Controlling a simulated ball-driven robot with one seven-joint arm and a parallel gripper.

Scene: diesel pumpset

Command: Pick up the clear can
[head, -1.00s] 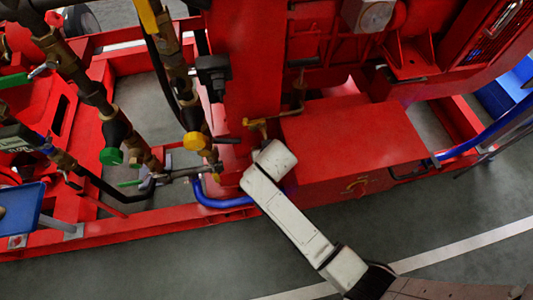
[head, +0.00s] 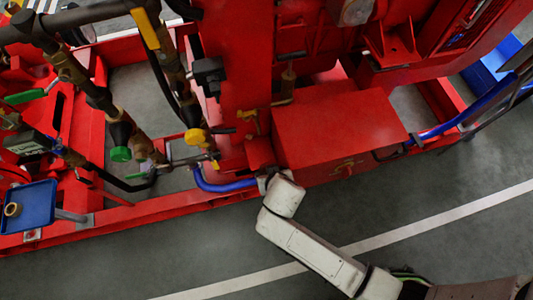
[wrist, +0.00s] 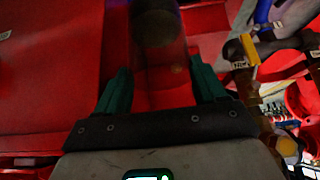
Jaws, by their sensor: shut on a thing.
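The clear can (wrist: 160,60) shows in the wrist view as a dim, see-through cylinder with red surfaces visible through it. A dark round patch shows in its upper part. My gripper (wrist: 160,84) has its two green fingers on either side of the can and is shut on it. In the head view my white arm reaches up from the lower right to the front edge of the red frame. The gripper and can cannot be made out there.
A red box (head: 335,130) sits on the red frame just beyond my arm. A blue hose (head: 222,186) runs to its left. Brass and black pipes with valves (head: 120,130) stand further left, with a blue tray (head: 28,205). Grey floor (head: 450,215) lies open in front.

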